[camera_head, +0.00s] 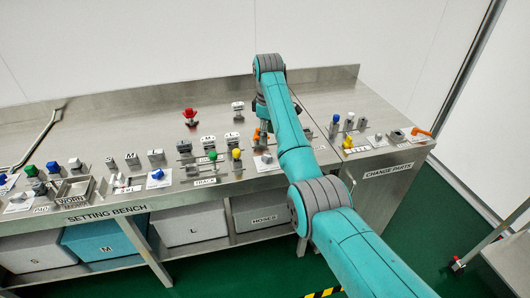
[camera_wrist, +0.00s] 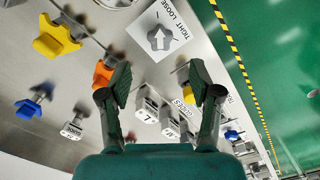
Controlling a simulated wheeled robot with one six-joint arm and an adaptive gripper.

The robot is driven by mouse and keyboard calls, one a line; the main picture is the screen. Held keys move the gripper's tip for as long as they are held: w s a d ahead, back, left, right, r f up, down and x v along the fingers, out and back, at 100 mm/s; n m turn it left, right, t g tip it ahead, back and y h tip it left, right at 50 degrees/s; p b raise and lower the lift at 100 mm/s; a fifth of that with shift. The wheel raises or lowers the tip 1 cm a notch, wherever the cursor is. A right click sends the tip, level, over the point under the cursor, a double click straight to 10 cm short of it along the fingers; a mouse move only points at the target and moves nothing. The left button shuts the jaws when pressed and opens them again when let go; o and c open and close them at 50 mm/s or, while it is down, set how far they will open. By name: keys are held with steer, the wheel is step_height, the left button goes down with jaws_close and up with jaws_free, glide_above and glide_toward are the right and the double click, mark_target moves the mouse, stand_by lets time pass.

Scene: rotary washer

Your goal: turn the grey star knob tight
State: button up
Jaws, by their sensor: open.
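The grey star knob (camera_wrist: 160,38) lies in the wrist view on a white plate marked TIGHT and LOOSE, with a white arrow on it. In the head view it appears as a small grey knob (camera_head: 266,158) near the bench's front edge, beside my arm. My gripper (camera_wrist: 158,78) is open, with its two dark green fingers spread wide and nothing between them. The knob is beyond the fingertips in the wrist view, apart from them. In the head view my arm partly hides the gripper.
An orange knob (camera_wrist: 103,72) is close to the left finger, and a yellow ball knob (camera_wrist: 188,95) is by the right one. A yellow star knob (camera_wrist: 55,37) and a blue knob (camera_wrist: 28,108) stand farther left. The setting bench (camera_head: 130,120) has bare metal toward its back.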

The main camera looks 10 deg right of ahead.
mark_target(267, 156)
step_height(267, 156, down, 9)
steer(key=shift+f, duration=0.1)
stand_by(0.3)
steer(key=c, duration=1.1)
steer(key=shift+c, duration=0.2)
